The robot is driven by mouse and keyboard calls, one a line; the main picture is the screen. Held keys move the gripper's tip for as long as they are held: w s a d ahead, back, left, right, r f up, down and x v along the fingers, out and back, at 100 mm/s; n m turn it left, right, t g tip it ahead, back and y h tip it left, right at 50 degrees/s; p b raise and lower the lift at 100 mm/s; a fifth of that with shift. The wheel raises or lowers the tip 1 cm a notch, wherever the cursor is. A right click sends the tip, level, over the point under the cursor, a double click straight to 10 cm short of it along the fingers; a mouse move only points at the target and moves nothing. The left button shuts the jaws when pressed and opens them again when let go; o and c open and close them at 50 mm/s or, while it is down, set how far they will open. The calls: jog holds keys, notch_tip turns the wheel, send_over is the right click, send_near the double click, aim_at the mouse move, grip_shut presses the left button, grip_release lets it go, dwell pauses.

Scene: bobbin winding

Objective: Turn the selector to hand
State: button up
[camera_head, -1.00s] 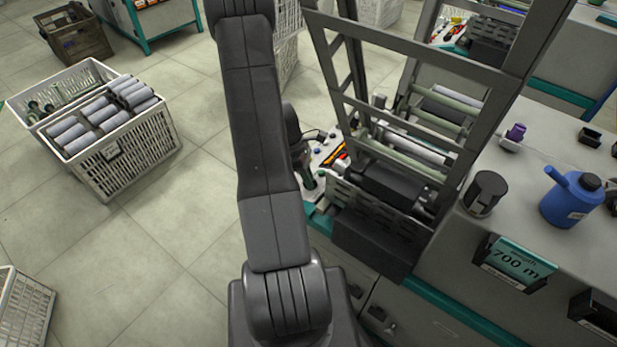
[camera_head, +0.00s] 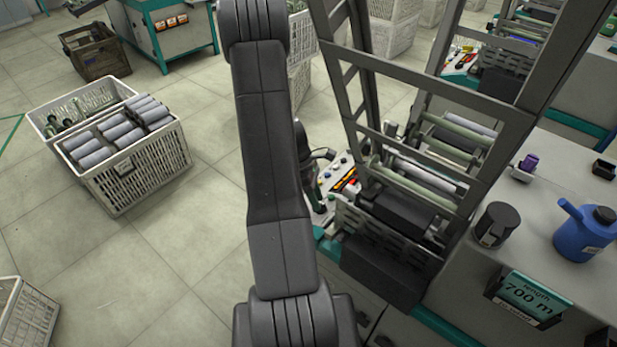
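A control panel (camera_head: 338,178) with several coloured buttons and a small orange-lit display shows just right of my arm, at the left end of the winding machine (camera_head: 330,246). The selector cannot be told apart from the other small controls at this size, and its setting cannot be read. My arm's dark links stand in front of the panel's left side. A dark part of my arm's end shows beside the panel, but my gripper's fingers cannot be made out.
A white crate (camera_head: 150,178) of grey bobbins stands on the floor at left. A dark slatted guard (camera_head: 385,245), a metal frame (camera_head: 430,70), a blue oil can (camera_head: 583,236) and a "700 m" length sign (camera_head: 527,297) are at right.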

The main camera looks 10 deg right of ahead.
jog(key=v, duration=1.1)
jog(key=shift+r, duration=0.4)
jog(key=shift+w+a, duration=0.15)
jog(key=x, duration=1.4)
